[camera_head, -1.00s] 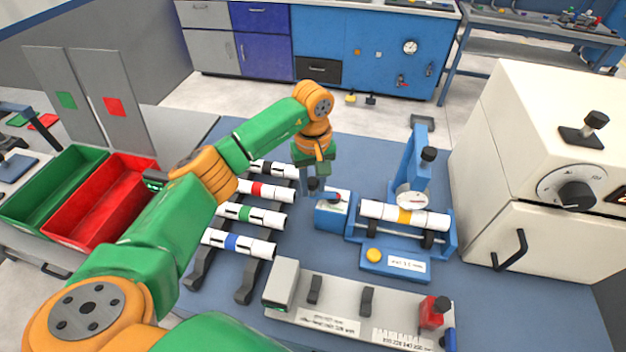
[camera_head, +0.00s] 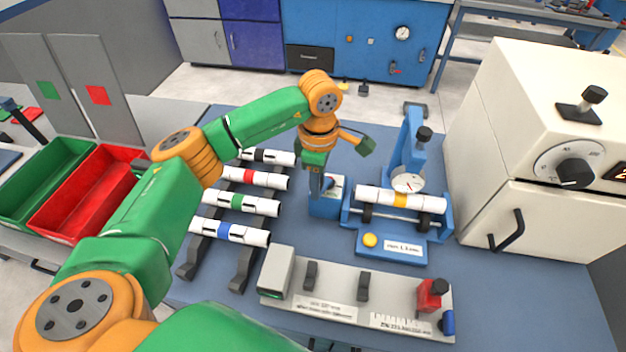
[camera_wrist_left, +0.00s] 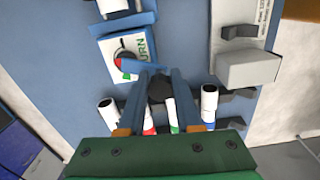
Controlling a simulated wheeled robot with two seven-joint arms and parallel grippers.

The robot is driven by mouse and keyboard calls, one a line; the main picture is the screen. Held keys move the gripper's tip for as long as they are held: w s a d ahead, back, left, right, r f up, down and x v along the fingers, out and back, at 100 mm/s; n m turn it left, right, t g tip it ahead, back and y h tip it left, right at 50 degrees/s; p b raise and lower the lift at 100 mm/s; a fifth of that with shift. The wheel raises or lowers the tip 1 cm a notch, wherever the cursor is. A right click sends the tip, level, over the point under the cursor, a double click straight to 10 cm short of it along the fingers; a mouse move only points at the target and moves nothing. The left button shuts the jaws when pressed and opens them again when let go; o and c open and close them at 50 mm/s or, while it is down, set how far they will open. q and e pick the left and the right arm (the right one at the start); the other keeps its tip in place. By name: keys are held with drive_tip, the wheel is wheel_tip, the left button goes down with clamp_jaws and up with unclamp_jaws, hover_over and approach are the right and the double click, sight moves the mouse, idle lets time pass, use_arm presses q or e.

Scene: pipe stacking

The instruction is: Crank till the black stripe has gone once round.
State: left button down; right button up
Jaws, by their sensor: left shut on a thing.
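The white pipe with an orange band (camera_head: 400,199) lies across the rollers of the blue crank stand (camera_head: 434,229). I cannot make out a black stripe on it. The blue crank box (camera_head: 326,208) stands at the pipe's left end; in the left wrist view its white TURN plate (camera_wrist_left: 140,44) and the blue crank arm (camera_wrist_left: 141,67) show. My left gripper (camera_head: 317,190) points down at the crank box. In the left wrist view it (camera_wrist_left: 159,78) is shut on the black crank knob (camera_wrist_left: 159,90). My right gripper is out of view.
A rack with several banded pipes (camera_head: 240,205) stands to the left. A grey gauge bench (camera_head: 340,291) lies in front. The cream oven (camera_head: 540,150) is at right, red (camera_head: 75,215) and green (camera_head: 30,190) bins at left. A dial post (camera_head: 410,150) rises behind the pipe.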

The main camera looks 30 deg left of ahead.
use_arm(q)
drive_tip(key=d+n, duration=0.1)
drive_tip(key=n, duration=0.3)
drive_tip(key=w+d+n+b, duration=0.1)
drive_tip(key=d+n, duration=0.1)
drive_tip(key=n, duration=0.2)
drive_tip(key=w+d+n+b, duration=0.1)
drive_tip(key=n, duration=0.3)
drive_tip(key=shift+w+d+n, duration=0.25)
drive_tip(key=shift+d+n, duration=0.05)
drive_tip(key=shift+n, duration=0.1)
drive_tip(key=n, duration=0.1)
drive_tip(key=w+n, duration=0.1)
drive_tip(key=n, duration=0.2)
drive_tip(key=shift+w+d, duration=0.3)
drive_tip(key=shift+w+n, duration=0.35)
drive_tip(key=shift+n, duration=0.45)
drive_tip(key=shift+w+n, duration=0.3)
drive_tip(key=shift+n, duration=0.5)
drive_tip(key=c, duration=0.6)
unclamp_jaws()
